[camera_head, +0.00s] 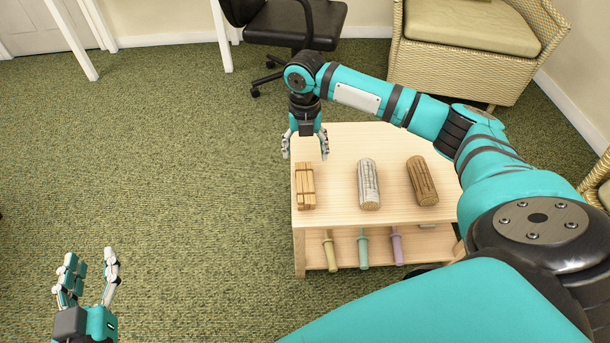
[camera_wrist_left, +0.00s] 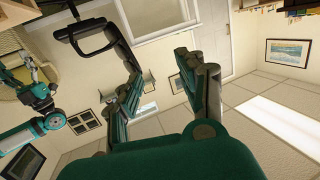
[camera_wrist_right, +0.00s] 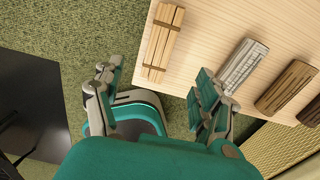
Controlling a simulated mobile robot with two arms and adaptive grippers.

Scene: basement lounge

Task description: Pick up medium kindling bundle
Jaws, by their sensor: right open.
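The kindling bundle (camera_head: 306,186), a small stack of light wooden sticks tied with bands, lies at the left end of the wooden table's top (camera_head: 385,148). It also shows in the right wrist view (camera_wrist_right: 163,43). My right gripper (camera_head: 306,150) is open and empty, pointing down behind the bundle near the table's far left corner. In the right wrist view its fingers (camera_wrist_right: 155,95) are spread, with the bundle beyond them and not between them. My left gripper (camera_head: 88,262) is open and empty above the carpet at the lower left; its spread fingers show in the left wrist view (camera_wrist_left: 160,75).
A pale birch-like log (camera_head: 369,185) and a brown log (camera_head: 422,181) lie to the right of the bundle. Several coloured-handled items (camera_head: 363,248) lie on the lower shelf. A black chair (camera_head: 295,25) and a wicker armchair (camera_head: 465,65) stand behind. Carpet left of the table is clear.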

